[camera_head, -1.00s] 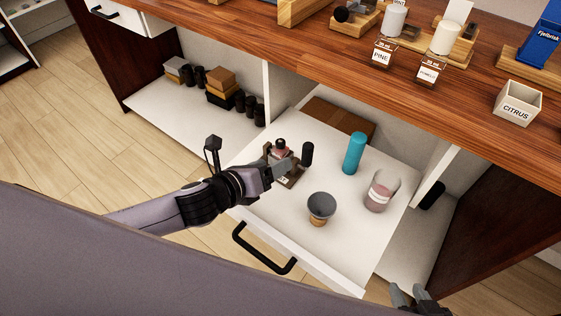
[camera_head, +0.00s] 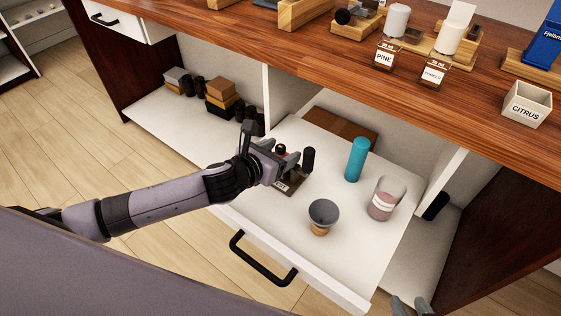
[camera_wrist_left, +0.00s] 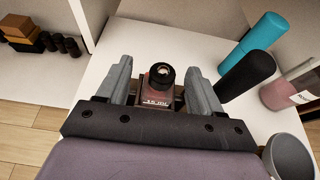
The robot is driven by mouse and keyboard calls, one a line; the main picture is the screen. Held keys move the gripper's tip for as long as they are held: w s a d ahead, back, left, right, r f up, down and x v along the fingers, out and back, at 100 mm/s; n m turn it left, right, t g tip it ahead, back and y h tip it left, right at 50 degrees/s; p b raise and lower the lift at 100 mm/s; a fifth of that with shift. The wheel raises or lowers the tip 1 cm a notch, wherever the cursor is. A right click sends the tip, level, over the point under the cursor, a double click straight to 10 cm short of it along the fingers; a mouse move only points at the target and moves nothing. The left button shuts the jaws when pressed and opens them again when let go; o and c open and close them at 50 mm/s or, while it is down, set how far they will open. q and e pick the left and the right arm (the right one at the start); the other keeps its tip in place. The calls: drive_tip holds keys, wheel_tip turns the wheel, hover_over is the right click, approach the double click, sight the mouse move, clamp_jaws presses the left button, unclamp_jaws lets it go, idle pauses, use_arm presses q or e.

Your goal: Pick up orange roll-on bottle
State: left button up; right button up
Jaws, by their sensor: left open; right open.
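A small pinkish glass bottle with a black top and a "15 mL" label (camera_wrist_left: 157,96) stands upright in the left wrist view; I cannot read "orange" on it. In the head view it is mostly hidden by my left gripper (camera_head: 281,156), on a dark holder (camera_head: 291,184) in the open drawer. In the left wrist view my left gripper (camera_wrist_left: 160,75) is open, its fingers on either side of the bottle, with gaps visible. My right gripper (camera_head: 410,305) is open at the bottom edge, partly cut off, away from the bottle.
A black cylinder (camera_head: 308,158) stands close right of the bottle. A teal cylinder (camera_head: 356,160), a glass with pink contents (camera_head: 384,199) and a grey cup (camera_head: 323,213) share the drawer (camera_head: 270,226). The wooden counter (camera_head: 300,48) lies above and behind.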

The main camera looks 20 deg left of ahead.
use_arm(q)
drive_tip(key=shift+w, duration=0.2)
drive_tip(key=c, duration=1.2)
